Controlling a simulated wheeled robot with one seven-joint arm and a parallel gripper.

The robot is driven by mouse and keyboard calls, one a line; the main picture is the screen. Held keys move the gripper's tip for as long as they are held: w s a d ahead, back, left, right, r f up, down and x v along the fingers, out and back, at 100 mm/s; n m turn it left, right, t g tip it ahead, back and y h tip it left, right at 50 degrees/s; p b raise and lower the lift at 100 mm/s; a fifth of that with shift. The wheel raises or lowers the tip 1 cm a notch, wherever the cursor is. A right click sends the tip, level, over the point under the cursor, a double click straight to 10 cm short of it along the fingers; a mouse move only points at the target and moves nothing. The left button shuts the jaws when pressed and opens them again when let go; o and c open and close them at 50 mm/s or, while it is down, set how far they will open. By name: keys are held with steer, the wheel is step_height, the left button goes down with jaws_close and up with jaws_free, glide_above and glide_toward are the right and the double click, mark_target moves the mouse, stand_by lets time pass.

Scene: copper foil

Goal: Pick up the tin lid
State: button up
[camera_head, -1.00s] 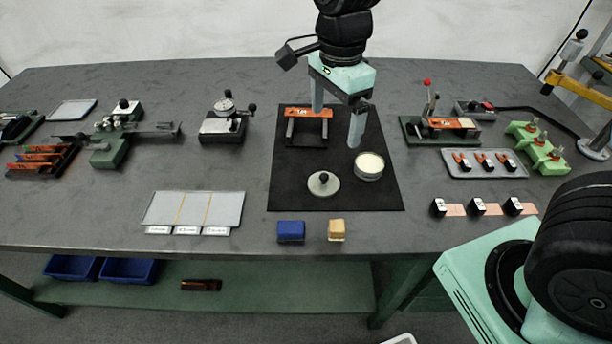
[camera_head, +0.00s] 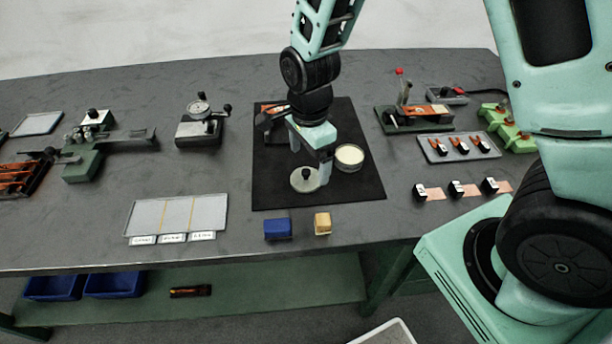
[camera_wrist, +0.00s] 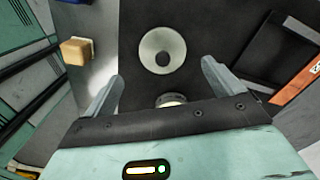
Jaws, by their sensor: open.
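The tin lid (camera_head: 297,185) is a pale round disc with a black knob, lying flat on the black mat (camera_head: 350,195). The lid also shows in the wrist view (camera_wrist: 150,45), ahead of and between the fingertips. My gripper (camera_head: 310,163) is open and empty, above the mat beside the lid; one finger overlaps the lid's right edge in the head view. In the wrist view, my gripper (camera_wrist: 162,72) has its fingers wide apart, with nothing between them. The round tin (camera_head: 349,154), with pale contents, stands right of the lid; my gripper partly hides it in the wrist view.
An orange-topped stand (camera_head: 272,110) is at the mat's back left, partly behind my gripper. A blue block (camera_head: 278,229) and a tan block (camera_head: 322,223) sit in front of the mat.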

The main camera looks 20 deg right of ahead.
mark_target(308, 170)
steer(key=shift+w+f+p, duration=0.15)
steer(key=shift+f+p, duration=0.1)
steer(key=shift+f, duration=1)
steer(key=shift+w+f+p, duration=0.1)
steer(key=shift+f+p, duration=0.1)
steer(key=shift+f, duration=1)
steer(key=c, duration=1)
